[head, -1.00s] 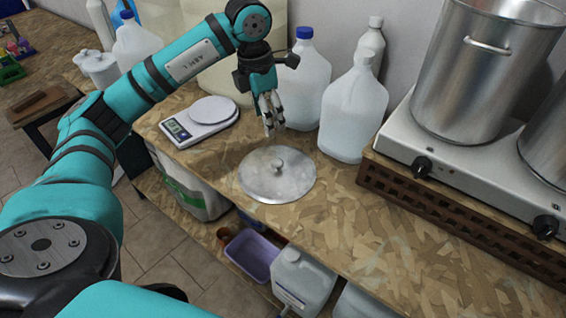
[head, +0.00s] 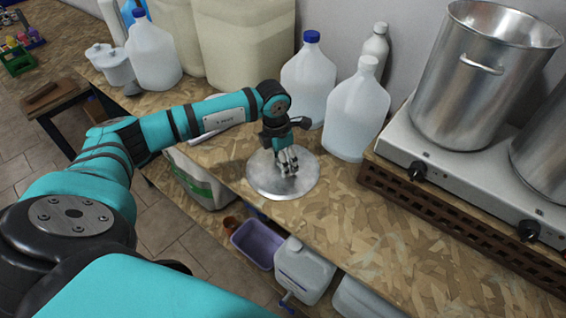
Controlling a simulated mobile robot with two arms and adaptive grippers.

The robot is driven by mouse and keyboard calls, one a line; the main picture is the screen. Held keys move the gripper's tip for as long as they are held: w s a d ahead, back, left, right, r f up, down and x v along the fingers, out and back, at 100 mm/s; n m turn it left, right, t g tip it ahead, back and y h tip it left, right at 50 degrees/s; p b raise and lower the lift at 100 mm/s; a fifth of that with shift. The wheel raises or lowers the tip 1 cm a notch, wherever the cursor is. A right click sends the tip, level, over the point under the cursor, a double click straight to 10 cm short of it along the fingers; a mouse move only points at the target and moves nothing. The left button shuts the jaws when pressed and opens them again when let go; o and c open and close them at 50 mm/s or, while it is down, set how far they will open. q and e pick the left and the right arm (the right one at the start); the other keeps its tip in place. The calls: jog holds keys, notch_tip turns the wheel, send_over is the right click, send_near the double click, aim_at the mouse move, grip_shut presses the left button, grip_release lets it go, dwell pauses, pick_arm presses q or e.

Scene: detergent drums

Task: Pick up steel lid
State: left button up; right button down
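The steel lid (head: 268,187) is a round, shiny disc lying flat on the chipboard bench. My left gripper (head: 287,167) reaches down over the middle of the lid, with its fingers pointing down at the place of the knob. The fingers hide the knob, so I cannot tell whether they touch it or are closed on it. The lid appears to rest on the bench. My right gripper is not in view.
Jugs of clear liquid (head: 355,115) (head: 307,85) stand close behind the lid. A hotplate (head: 440,165) with steel pots (head: 470,90) is at right. My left arm mostly covers a kitchen scale. A purple tub (head: 258,250) sits below; the bench front right is clear.

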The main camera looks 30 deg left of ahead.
pick_arm(q)
jog(key=shift+f, duration=0.3)
grip_shut()
dwell(0.5)
